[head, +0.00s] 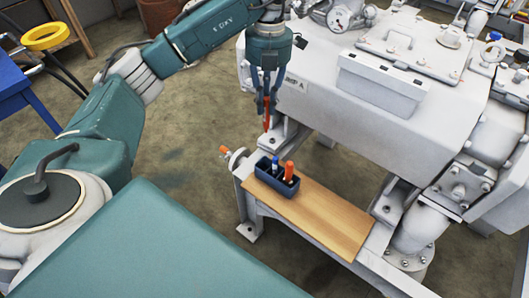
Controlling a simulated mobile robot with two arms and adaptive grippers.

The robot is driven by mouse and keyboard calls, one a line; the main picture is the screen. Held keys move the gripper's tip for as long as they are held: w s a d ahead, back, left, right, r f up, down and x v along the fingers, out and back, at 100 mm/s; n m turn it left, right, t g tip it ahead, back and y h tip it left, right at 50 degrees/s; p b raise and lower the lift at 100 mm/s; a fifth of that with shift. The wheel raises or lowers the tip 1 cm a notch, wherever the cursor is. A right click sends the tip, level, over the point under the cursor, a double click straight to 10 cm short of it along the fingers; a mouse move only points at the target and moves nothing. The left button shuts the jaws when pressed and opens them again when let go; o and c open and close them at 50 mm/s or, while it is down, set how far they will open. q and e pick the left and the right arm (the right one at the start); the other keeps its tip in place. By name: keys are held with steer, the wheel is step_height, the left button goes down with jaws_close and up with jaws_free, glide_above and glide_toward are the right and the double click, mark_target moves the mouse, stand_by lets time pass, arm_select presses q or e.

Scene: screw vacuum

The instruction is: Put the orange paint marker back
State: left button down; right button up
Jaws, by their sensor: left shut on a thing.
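My left gripper (266,98) points down and is shut on a slim orange-red marker (266,120), which looks like the orange paint marker. The marker hangs roughly upright, above and slightly left of a small dark blue holder (265,177) in the picture. The holder stands at the left end of a wooden board (325,215). A blue marker (275,163) and a thicker orange item (289,171) stand upright in it. The fingers hide the top of the held marker. My right gripper is out of view.
A large pale grey vacuum machine (330,95) stands just behind and right of the gripper. An orange-tipped fitting (225,150) sticks out left of the holder. The board right of the holder is bare. A blue table (18,85) is at the far left.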

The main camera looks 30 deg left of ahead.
arm_select(q)
steer(key=shift+a+f+n, duration=0.25)
steer(key=shift+f+n, duration=0.15)
steer(key=shift+f, duration=0.15)
step_height(320, 180, down, 20)
steer(key=b, duration=0.5)
steer(key=shift+r, duration=0.2)
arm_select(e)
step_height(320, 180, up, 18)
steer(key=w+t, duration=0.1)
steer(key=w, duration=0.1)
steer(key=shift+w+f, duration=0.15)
arm_select(q)
steer(key=shift+f, duration=0.1)
steer(key=c, duration=2.1)
jaws_free()
steer(key=shift+o, duration=0.5)
